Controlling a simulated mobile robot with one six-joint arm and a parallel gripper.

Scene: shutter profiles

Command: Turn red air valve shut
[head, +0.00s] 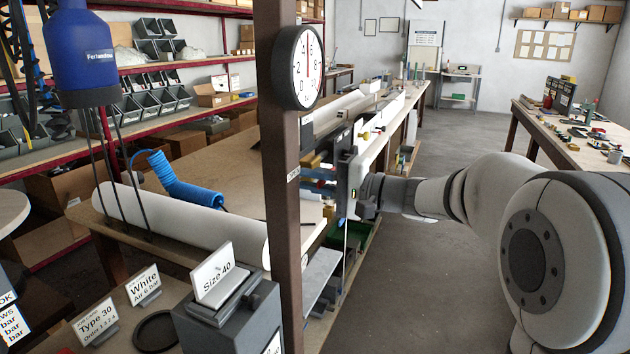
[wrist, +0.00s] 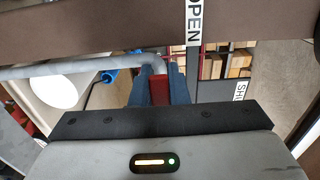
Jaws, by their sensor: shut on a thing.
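The red air valve handle (wrist: 159,88) shows in the wrist view between the two blue fingers of my gripper (wrist: 159,76), which is shut on it. A grey pipe (wrist: 80,71) runs in from the left and bends down at the handle. The OPEN label (wrist: 194,22) is on a strip above and right of the handle. A second label reading SH (wrist: 240,92), partly cut off, is farther right. In the head view my gripper (head: 320,182) reaches in behind the brown post (head: 281,130); the valve body is mostly hidden there.
A bench with a long white roll (head: 180,222) and blue coiled hose (head: 185,187) is left of my gripper. The aisle floor (head: 440,270) is clear below my arm.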

